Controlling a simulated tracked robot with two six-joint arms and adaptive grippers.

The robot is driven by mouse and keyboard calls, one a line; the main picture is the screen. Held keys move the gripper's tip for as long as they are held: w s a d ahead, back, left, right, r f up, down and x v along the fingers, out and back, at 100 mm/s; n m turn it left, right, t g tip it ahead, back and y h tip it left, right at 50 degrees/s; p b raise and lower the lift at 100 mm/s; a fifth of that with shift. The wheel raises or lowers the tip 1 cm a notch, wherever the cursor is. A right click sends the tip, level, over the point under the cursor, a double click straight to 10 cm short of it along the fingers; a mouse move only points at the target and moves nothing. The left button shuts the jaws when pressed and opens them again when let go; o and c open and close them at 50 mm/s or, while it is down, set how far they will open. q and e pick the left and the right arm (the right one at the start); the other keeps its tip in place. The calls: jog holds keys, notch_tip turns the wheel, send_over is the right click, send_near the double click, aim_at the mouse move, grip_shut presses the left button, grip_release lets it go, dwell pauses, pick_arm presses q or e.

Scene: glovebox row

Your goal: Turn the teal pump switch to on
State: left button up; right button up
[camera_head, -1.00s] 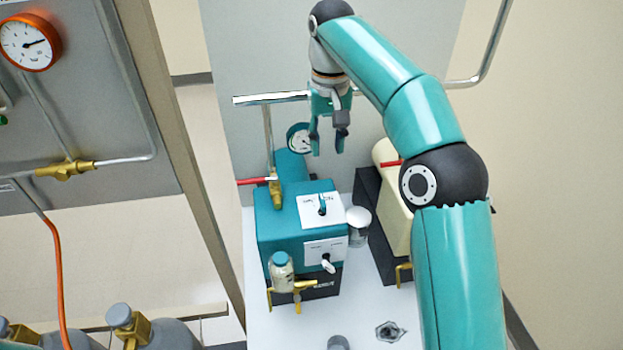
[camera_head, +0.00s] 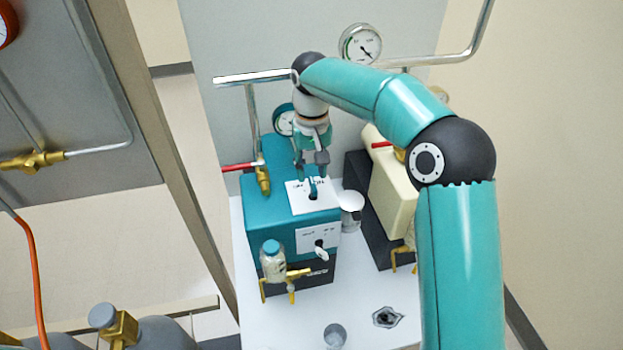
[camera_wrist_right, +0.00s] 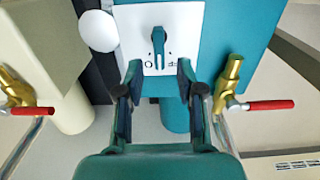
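The teal pump (camera_head: 268,212) stands on the white bench top. Its upper white plate (camera_head: 303,205) carries a dark teal switch lever (camera_head: 313,190), which also shows in the right wrist view (camera_wrist_right: 158,42). A second white plate with a pale knob (camera_head: 321,252) is on the pump's front face. My right gripper (camera_head: 312,172) is just above the upper plate. In the right wrist view its two fingers (camera_wrist_right: 157,75) are apart with nothing between them, and the lever lies just beyond their tips. My left gripper is not in view.
A cream pump (camera_head: 393,195) on a dark base stands to the right, with a white-capped jar (camera_head: 351,212) between the pumps. A brass valve with a red handle (camera_head: 262,174) is at the teal pump's back left. A glass bottle (camera_head: 273,262) hangs at its front.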

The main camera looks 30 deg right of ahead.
jog(key=shift+f, duration=1.4)
grip_shut()
